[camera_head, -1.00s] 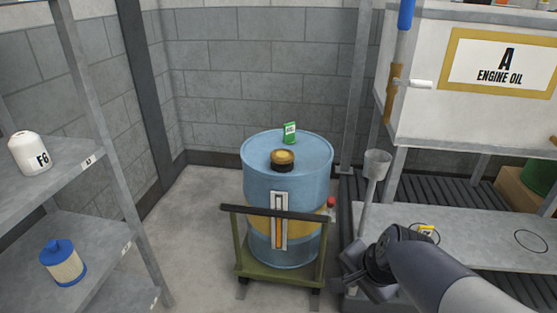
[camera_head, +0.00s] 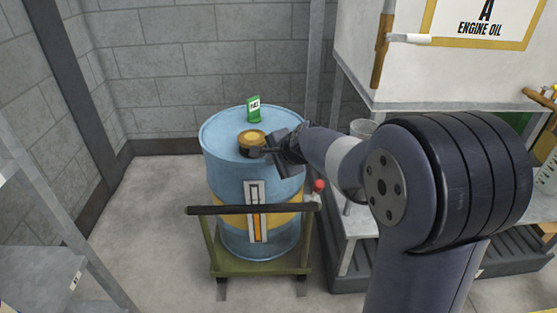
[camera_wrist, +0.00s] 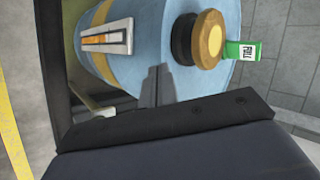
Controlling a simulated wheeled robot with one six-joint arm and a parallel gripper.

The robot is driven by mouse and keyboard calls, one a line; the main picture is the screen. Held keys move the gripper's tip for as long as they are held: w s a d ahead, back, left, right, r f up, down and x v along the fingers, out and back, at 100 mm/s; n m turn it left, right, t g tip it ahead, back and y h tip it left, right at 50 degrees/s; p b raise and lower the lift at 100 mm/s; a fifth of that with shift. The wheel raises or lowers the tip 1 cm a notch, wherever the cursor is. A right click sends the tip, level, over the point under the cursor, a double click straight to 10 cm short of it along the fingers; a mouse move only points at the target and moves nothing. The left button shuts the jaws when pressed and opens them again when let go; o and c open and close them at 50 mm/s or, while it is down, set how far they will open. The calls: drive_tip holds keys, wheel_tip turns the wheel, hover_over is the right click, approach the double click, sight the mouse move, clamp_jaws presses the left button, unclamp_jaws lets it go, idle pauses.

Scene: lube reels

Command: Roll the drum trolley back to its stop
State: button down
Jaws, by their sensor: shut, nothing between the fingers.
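The drum trolley (camera_head: 262,268) is a low green frame with a dark push bar (camera_head: 225,210) across its near side. It carries a blue drum (camera_head: 222,150) with a yellow band and a level gauge (camera_head: 257,212) on its front. A black and gold cap (camera_head: 250,138) sits on the drum top, with a small green tag (camera_head: 254,108) behind it. My gripper (camera_head: 262,151) is shut and empty, close to the cap's right side in the head view; contact cannot be told. In the wrist view the shut fingers (camera_wrist: 157,80) point toward the drum (camera_wrist: 145,50), below the cap (camera_wrist: 207,40).
A red knob (camera_head: 319,185) shows right of the drum. A steel bench (camera_head: 360,222) and the white engine oil tank (camera_head: 400,75) stand at the right. Grey shelving (camera_head: 45,265) is at the left. Bare floor (camera_head: 150,220) lies between shelving and trolley.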

sight(262, 162)
drive_tip(key=shift+w+a+f, duration=0.2)
drive_tip(key=shift+w+a, duration=0.2)
drive_tip(key=shift+w, duration=0.4)
drive_tip(key=shift+w+a+f, duration=0.25)
drive_tip(key=shift+w+a, duration=0.2)
drive_tip(key=shift+w, duration=0.3)
drive_tip(key=shift+w+a+f, duration=0.2)
drive_tip(key=shift+w+a, duration=0.2)
drive_tip(key=shift+w, duration=0.4)
